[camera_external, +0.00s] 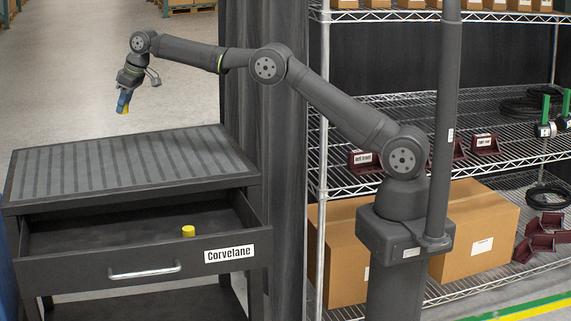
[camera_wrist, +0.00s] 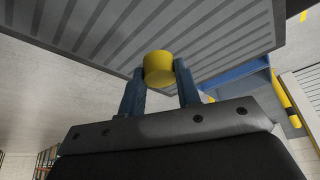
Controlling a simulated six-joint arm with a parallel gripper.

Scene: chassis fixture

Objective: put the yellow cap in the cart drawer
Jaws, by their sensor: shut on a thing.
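My gripper (camera_external: 124,102) is raised above and beyond the back edge of the cart top, at the upper left of the external view. Its blue fingers are shut on a yellow cap (camera_wrist: 158,67), which shows between the fingertips in the wrist view. In the external view only a small yellow patch of the held cap (camera_external: 123,110) shows. The cart drawer (camera_external: 100,290) is pulled open, with a silver handle and a "Corvelane" label on its front. A second yellow cap (camera_external: 188,231) rests inside the drawer, toward its right front.
The ribbed cart top (camera_external: 120,163) is bare and overhangs the back of the drawer. A dark curtain (camera_external: 262,130) hangs right of the cart. A wire shelf (camera_external: 350,185) with maroon bins and cardboard boxes (camera_external: 480,235) stands at right. Most of the drawer floor is clear.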

